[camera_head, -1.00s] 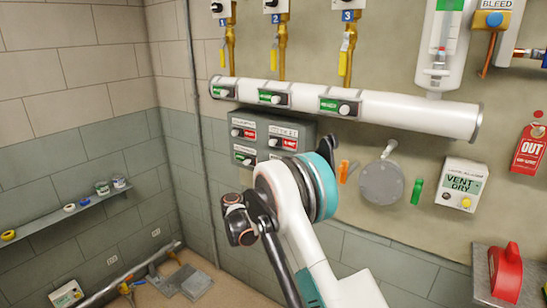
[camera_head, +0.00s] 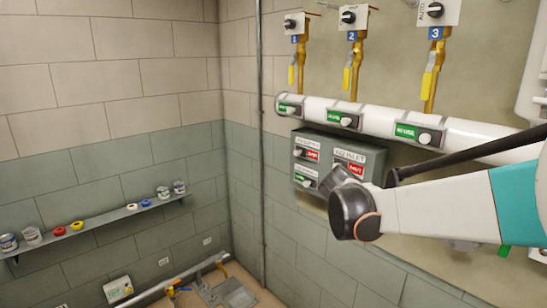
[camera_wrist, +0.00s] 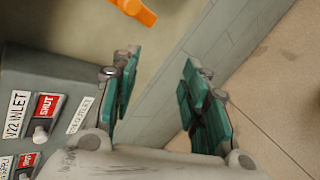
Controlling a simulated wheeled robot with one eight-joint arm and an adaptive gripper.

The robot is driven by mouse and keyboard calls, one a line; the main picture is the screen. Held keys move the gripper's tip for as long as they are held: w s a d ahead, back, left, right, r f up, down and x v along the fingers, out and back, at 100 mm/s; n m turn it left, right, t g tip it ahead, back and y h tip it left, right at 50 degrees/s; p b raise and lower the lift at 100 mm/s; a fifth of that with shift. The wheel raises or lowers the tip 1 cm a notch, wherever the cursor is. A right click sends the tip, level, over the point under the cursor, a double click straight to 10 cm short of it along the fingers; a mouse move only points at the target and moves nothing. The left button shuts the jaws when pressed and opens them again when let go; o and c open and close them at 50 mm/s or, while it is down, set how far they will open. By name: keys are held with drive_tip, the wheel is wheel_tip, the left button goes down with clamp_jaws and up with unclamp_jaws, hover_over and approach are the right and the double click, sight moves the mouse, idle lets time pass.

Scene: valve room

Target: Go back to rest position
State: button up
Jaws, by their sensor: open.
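My gripper (camera_wrist: 158,98) shows in the wrist view with its two green-padded fingers spread apart and nothing between them. In the head view my white and teal arm reaches in from the right, and the gripper itself cannot be made out there. The grey control box (camera_head: 313,160) is on the wall behind the arm, partly hidden by it. It also shows at the left of the wrist view (camera_wrist: 60,70), beside my gripper and apart from it.
A white pipe (camera_head: 378,121) with green-labelled switches runs along the wall above the arm. Brass valves with yellow handles (camera_head: 356,70) rise from it. A shelf (camera_head: 105,217) with small cans is on the left wall. An orange handle (camera_wrist: 133,11) is near the gripper.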

drive_tip(key=s+a+f+m+y, duration=0.1)
drive_tip(key=s+a+m+y, duration=0.2)
drive_tip(key=s, duration=0.7)
drive_tip(key=s+a+f+m+t+y, duration=0.1)
drive_tip(key=s+a+f+m+y, duration=0.1)
drive_tip(key=s, duration=0.7)
drive_tip(key=s+a+f+m+y+b, duration=0.1)
drive_tip(key=s+a+f+m+y, duration=0.1)
drive_tip(key=s+a+m+y, duration=0.2)
drive_tip(key=shift+s+a+m+t, duration=0.3)
drive_tip(key=shift+s+a+m, duration=0.95)
drive_tip(key=shift+s, duration=2.05)
drive_tip(key=shift+d+m, duration=0.35)
drive_tip(key=shift+d, duration=0.05)
